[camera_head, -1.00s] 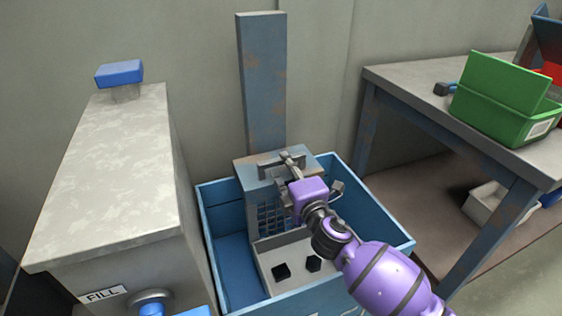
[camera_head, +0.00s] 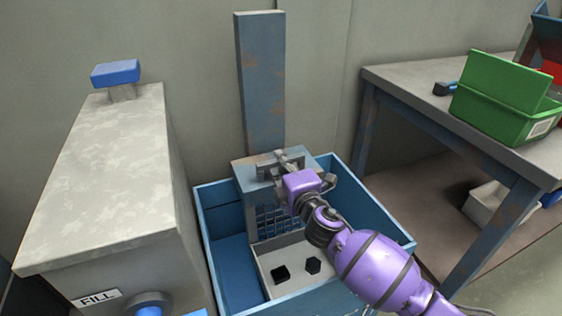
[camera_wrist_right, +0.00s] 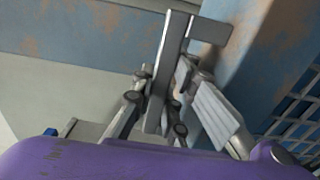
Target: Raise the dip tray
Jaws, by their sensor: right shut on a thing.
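The dip tray (camera_head: 290,290) is a pale grey tray low inside a blue tank. Two small dark blocks (camera_head: 281,274) lie in it. A mesh panel (camera_head: 272,219) rises behind it to a worn blue carriage (camera_head: 247,180) at the foot of a blue post (camera_head: 260,85). A grey bar handle (camera_head: 264,169) is on the carriage. My right gripper (camera_head: 290,162) is shut on the handle. In the right wrist view the handle (camera_wrist_right: 166,75) passes between the fingers. The fingers and wrist hide part of the handle. My left gripper is not in view.
The blue tank (camera_head: 385,217) surrounds the tray. A grey cabinet (camera_head: 110,180) with a blue-topped knob (camera_head: 115,72) and a FILL label (camera_head: 97,297) stands close on the left. On the right is a workbench (camera_head: 405,80) with a green bin (camera_head: 500,105). Space above the carriage is clear.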

